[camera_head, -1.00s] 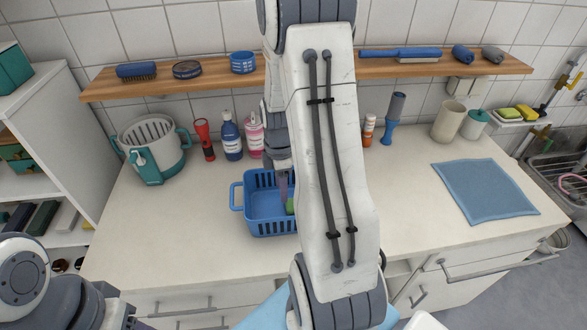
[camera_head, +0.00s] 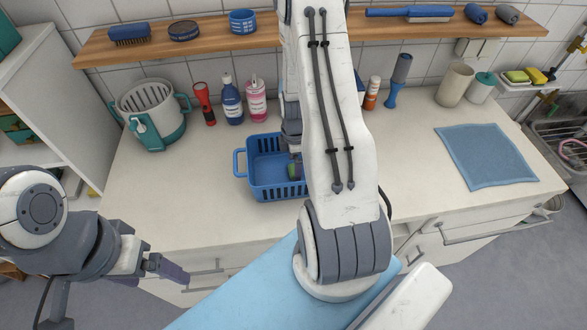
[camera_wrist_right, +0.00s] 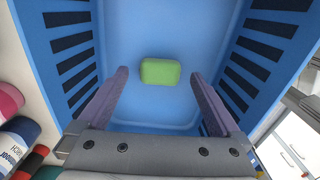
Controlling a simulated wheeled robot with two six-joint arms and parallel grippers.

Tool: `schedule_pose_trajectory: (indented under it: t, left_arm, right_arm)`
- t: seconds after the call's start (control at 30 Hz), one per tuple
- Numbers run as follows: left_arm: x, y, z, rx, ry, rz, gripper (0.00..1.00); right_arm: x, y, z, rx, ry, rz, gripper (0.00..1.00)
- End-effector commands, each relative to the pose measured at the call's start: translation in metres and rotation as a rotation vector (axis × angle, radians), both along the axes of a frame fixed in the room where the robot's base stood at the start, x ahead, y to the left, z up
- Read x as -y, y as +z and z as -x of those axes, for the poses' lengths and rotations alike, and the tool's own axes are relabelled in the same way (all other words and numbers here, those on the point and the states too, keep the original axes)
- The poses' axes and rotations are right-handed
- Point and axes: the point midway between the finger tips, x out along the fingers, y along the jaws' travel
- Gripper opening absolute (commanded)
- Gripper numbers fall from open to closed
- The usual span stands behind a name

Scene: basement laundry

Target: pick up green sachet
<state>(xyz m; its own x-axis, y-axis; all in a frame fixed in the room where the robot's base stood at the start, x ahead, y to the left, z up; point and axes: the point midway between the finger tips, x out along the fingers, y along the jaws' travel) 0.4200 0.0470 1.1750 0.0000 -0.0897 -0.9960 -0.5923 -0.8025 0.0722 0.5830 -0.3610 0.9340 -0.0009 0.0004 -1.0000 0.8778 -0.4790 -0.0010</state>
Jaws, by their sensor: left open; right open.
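The green sachet (camera_wrist_right: 160,71) lies on the floor of a blue basket (camera_head: 258,185) on the counter. In the head view a small green part of it (camera_head: 292,172) shows beside my right arm. My right gripper (camera_wrist_right: 160,78) is open, pointing down into the basket, with its two fingers on either side of the sachet in the wrist view. No contact shows, and I cannot tell the remaining height. In the head view that gripper is mostly hidden by its own arm. My left gripper (camera_head: 176,273) is in front of the counter at the lower left, away from the basket.
Slotted basket walls rise close around the right gripper. Behind stand a teal-white bucket (camera_head: 150,113), red flashlight (camera_head: 204,104), blue bottle (camera_head: 232,102) and pink bottle (camera_head: 257,100). A wooden shelf (camera_head: 215,45) runs above. The counter left of the basket is clear; a blue cloth (camera_head: 486,156) lies right.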

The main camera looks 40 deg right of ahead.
Motion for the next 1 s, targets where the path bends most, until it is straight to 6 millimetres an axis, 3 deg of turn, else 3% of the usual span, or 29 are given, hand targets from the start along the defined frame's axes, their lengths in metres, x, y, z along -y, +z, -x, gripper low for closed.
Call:
schedule_pose_trajectory:
  t: [0.37, 0.5, 0.6, 1.0]
  left_arm:
    - [0.0, 0.0023, 0.0, 0.0, 0.0, 0.0, 0.89]
    - [0.0, 0.0023, 0.0, 0.0, 0.0, 0.0, 0.89]
    - [0.0, 0.0023, 0.0, 0.0, 0.0, 0.0, 0.89]
    - [0.0, -0.0002, 0.0001, 0.0, 0.0, 0.0, 0.89]
  right_arm:
    - [-0.0015, -0.0111, -0.0013, 0.002, 0.003, 0.001, 1.0]
    - [-0.0017, -0.011, -0.0013, 0.001, 0.004, 0.0, 0.46]
    - [-0.0016, -0.0109, -0.0012, 0.001, 0.004, 0.0, 0.14]
    - [-0.0007, -0.0025, -0.0017, 0.004, 0.003, 0.002, 0.14]
